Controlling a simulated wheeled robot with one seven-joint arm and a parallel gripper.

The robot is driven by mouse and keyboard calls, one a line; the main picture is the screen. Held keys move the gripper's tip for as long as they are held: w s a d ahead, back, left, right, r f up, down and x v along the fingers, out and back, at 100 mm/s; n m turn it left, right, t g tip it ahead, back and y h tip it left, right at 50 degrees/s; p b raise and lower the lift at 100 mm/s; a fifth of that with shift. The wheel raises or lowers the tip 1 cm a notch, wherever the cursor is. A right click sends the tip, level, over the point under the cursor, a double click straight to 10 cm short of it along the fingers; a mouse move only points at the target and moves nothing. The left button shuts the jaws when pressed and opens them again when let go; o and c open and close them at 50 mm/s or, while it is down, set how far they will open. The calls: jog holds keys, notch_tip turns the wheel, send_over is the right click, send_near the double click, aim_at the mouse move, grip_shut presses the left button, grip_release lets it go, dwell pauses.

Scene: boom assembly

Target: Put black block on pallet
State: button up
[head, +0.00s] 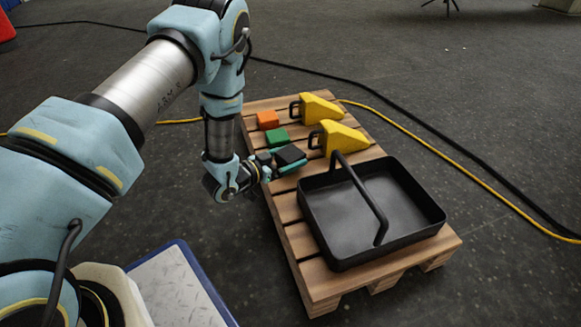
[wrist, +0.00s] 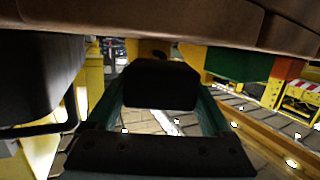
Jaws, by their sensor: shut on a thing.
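The black block (head: 291,154) is between the fingers of my gripper (head: 281,163), over the left part of the wooden pallet (head: 300,244). In the wrist view the block (wrist: 160,84) sits between the teal fingers, and my gripper (wrist: 158,105) is shut on it. The pallet boards (wrist: 150,30) fill the top of that view, close to the block. I cannot tell whether the block touches the boards.
On the pallet are an orange block (head: 267,120), a green block (head: 276,137), two yellow wedges with black handles (head: 318,107) (head: 342,138), and a large black tray (head: 330,255) with a raised handle. Cables (head: 440,140) run across the floor behind the pallet.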

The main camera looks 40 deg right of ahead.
notch_tip(320, 180, down, 2)
jog(key=shift+f, duration=0.1)
jog(key=shift+f+b, duration=0.15)
jog(key=shift+b, duration=0.15)
jog(key=o, duration=1.4)
jog(key=shift+c, duration=0.2)
jog(key=shift+a+r+p, duration=0.25)
jog(key=shift+r+p, duration=0.05)
jog(key=a+r+p, duration=0.2)
jog(key=a+p, duration=0.3)
jog(key=a, duration=0.6)
jog(key=shift+s+a+p, duration=0.15)
jog(key=shift+p, duration=0.2)
